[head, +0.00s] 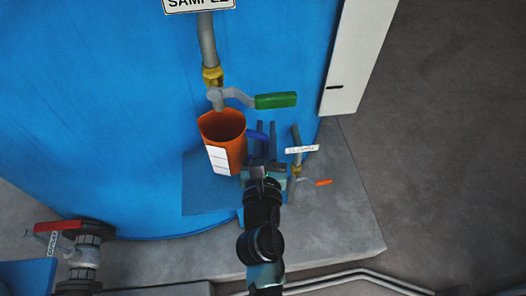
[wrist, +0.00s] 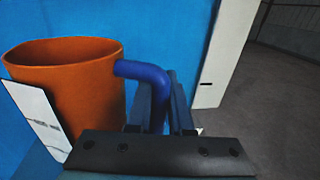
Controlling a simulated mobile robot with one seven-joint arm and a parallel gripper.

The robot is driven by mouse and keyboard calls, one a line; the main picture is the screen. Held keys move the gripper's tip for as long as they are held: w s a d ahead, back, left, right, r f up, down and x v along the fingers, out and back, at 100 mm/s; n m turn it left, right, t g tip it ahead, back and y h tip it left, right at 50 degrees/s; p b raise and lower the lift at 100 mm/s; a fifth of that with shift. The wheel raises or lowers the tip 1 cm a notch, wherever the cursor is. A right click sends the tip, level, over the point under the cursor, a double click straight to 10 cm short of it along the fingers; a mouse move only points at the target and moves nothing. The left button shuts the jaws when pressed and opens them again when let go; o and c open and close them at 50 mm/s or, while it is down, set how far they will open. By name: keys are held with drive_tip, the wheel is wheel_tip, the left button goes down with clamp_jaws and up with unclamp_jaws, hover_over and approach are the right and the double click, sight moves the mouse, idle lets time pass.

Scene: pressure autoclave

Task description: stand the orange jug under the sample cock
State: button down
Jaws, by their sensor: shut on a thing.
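The orange jug (head: 233,146) with a white label and a blue handle is upright beneath the sample cock (head: 216,99). The cock's outlet is over the jug's open mouth in the head view, and its lever has a green grip (head: 276,100). A blue ledge (head: 196,190) shows below the jug. I cannot tell whether the jug's base touches it. My gripper (head: 266,148) is right of the jug, shut on its blue handle. The wrist view shows the handle (wrist: 155,82) between the fingers and the jug (wrist: 85,75) at left.
The blue tank (head: 100,110) stands close behind the jug. A smaller valve with an orange lever (head: 318,182) is right of my gripper. A red-handled valve (head: 62,226) is at lower left. A white panel (head: 358,55) stands at upper right. Grey floor at right is clear.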

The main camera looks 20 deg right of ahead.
drive_tip(key=shift+f+b, duration=1.5)
drive_tip(key=shift+f, duration=0.45)
drive_tip(key=shift+f, duration=0.1)
drive_tip(key=shift+f, duration=0.15)
drive_tip(key=c, duration=0.8)
unclamp_jaws()
drive_tip(key=shift+s+r, duration=0.1)
drive_tip(key=shift+r, duration=0.15)
drive_tip(key=shift+b+v, duration=1)
drive_tip(key=shift+v, duration=4.95)
